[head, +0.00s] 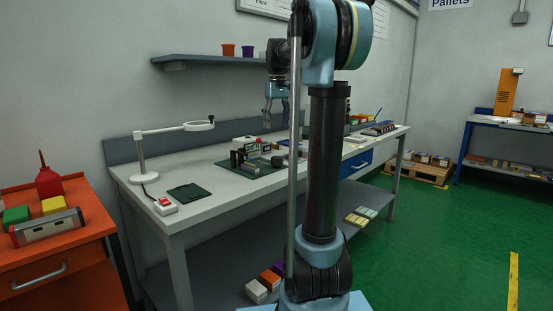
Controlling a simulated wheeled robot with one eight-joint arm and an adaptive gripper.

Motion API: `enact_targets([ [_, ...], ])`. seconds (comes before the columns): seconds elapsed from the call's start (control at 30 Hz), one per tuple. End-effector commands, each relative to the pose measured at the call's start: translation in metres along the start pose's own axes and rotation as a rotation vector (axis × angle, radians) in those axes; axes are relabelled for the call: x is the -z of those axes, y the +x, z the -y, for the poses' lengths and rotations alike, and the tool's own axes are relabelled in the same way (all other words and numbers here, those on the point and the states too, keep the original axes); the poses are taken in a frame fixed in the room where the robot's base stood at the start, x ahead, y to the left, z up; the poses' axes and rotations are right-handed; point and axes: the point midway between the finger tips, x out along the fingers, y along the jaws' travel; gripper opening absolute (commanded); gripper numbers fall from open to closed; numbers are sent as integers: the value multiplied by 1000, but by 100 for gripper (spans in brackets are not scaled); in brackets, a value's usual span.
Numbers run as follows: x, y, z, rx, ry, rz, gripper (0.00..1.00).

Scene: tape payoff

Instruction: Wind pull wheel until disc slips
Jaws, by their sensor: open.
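A small dark mechanism (246,155) stands on a green mat (268,169) on the grey workbench (212,186). It looks like the tape payoff, but the pull wheel and the disc are too small to tell apart. A small dark rounded part (277,161) shows at the mat's right side. My gripper (275,122) hangs above the back of the bench, fingers pointing down, open and empty. It is apart from the mechanism and higher than it. My arm hides part of the bench to the right of the mat.
A white magnifier lamp (140,158), a dark pad (189,193) and a white box with a red button (165,206) stand on the bench's left. A wall shelf (215,61) holds two small pots. An orange cabinet (60,258) is at left. Green floor (440,240) is open at right.

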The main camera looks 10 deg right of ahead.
Motion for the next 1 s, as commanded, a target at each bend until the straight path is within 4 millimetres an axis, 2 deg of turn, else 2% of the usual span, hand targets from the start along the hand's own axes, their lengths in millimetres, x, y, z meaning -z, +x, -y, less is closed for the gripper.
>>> enact_targets([
  [0.6,0,108,1,0,-1,-1,61],
  [0.8,0,132,1,0,-1,-1,61],
  [1.0,0,143,1,0,0,-1,61],
])
